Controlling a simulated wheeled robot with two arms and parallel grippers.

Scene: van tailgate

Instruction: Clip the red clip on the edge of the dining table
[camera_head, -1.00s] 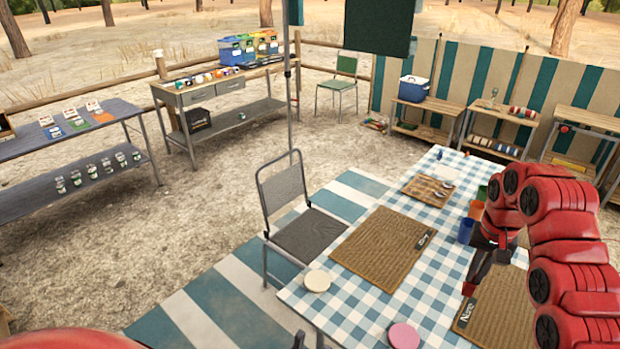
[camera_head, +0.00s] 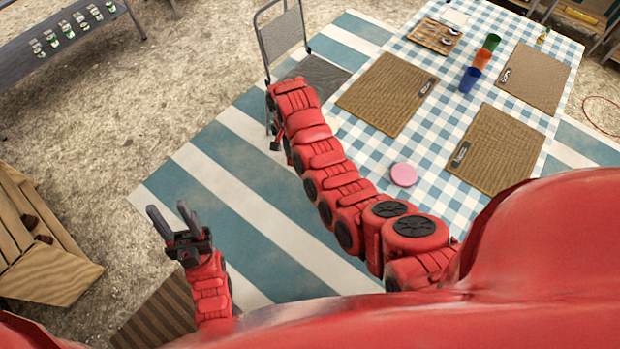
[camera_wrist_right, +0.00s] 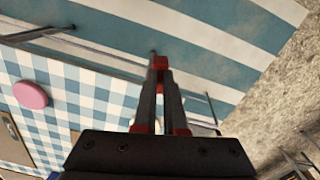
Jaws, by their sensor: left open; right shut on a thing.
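The red clip (camera_wrist_right: 160,63) is between the fingertips of my right gripper (camera_wrist_right: 160,75) in the right wrist view. There it appears past the edge of the dining table (camera_wrist_right: 85,98), over the striped rug; whether it touches the table cannot be told. In the head view my right gripper (camera_head: 276,142) points down beside the chair at the table's left end, and the clip is hard to make out. The dining table (camera_head: 345,125) has a blue-and-white checked cloth, partly hidden by my right arm. My left gripper (camera_head: 172,214) is open and empty over the rug, left of the table.
A grey chair (camera_head: 282,36) stands close to my right gripper. On the table are a pink disc (camera_head: 404,175), woven mats (camera_head: 385,95) and cups (camera_head: 470,79). A wooden piece (camera_head: 45,255) is at the left. The striped rug (camera_head: 225,150) between is clear.

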